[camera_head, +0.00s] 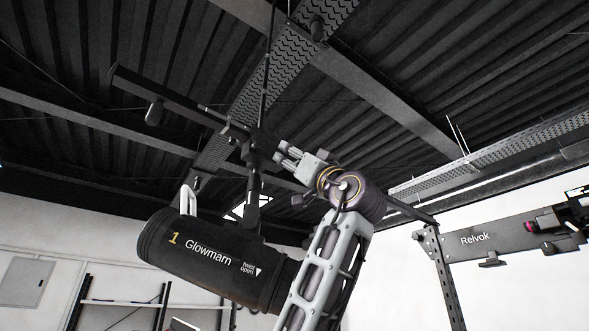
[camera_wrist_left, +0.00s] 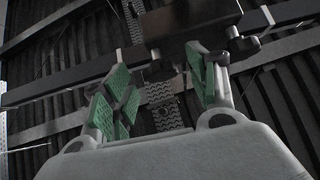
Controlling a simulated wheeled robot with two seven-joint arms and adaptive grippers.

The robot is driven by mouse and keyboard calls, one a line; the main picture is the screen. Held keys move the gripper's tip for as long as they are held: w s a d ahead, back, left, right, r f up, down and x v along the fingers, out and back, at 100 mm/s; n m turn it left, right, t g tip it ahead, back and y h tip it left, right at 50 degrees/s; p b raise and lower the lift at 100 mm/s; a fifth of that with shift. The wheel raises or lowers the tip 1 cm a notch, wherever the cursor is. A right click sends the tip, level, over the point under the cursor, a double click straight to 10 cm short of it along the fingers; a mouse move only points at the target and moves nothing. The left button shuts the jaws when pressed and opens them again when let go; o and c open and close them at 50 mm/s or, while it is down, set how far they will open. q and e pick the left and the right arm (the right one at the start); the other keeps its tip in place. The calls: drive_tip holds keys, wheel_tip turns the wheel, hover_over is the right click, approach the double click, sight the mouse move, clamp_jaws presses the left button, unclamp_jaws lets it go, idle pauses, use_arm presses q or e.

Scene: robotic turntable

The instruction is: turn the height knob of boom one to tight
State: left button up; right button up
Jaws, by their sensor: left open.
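Boom one (camera_head: 170,92) is a long dark bar under the ceiling in the head view, sloping down to the right. A dark block (camera_wrist_left: 190,22) is just beyond the fingertips. I cannot make out the height knob or its setting.
Ceiling beams (camera_head: 390,100) and a perforated cable tray (camera_head: 275,75) run overhead. A shelf rack (camera_head: 125,302) stands at the lower left.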

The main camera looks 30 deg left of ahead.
use_arm(q)
drive_tip(key=shift+a+r+t, duration=0.15)
drive_tip(key=shift+r+t, duration=0.05)
drive_tip(key=shift+t, duration=0.1)
use_arm(e)
drive_tip(key=shift+r, duration=0.15)
drive_tip(key=shift+a, duration=0.15)
use_arm(q)
drive_tip(key=shift+c, duration=0.8)
drive_tip(key=c, duration=0.9)
use_arm(e)
drive_tip(key=shift+a, duration=0.2)
